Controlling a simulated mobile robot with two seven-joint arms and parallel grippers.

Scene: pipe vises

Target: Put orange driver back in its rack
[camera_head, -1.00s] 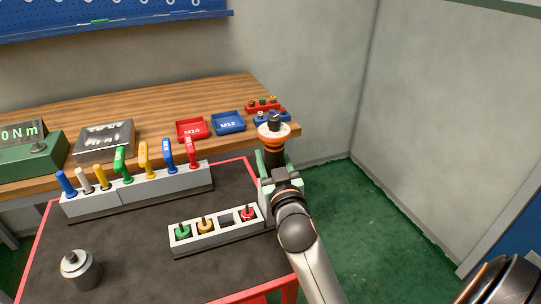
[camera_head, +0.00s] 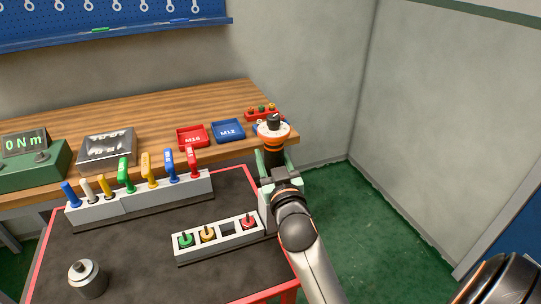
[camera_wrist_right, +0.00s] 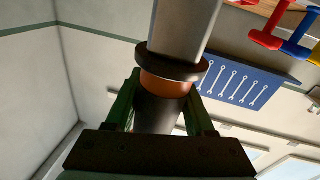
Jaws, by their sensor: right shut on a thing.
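My right gripper (camera_head: 273,172) is shut on the orange driver (camera_head: 272,141), a thick dark body with an orange band and a pale top with a dark knob. It is held upright, off the right end of the tool cart. In the right wrist view the driver (camera_wrist_right: 165,84) sits between both green fingers (camera_wrist_right: 160,108), with its grey shaft running to the top edge. The low grey rack (camera_head: 218,251) on the cart holds green, yellow and red drivers. One square slot (camera_head: 227,229), between yellow and red, is empty. My left gripper is not in view.
A longer grey rack (camera_head: 140,205) of coloured handles stands behind on the dark cart top (camera_head: 130,255). A grey cylinder (camera_head: 87,278) stands front left. The wooden bench behind carries red (camera_head: 193,137) and blue (camera_head: 228,131) trays. Green floor lies right of the cart.

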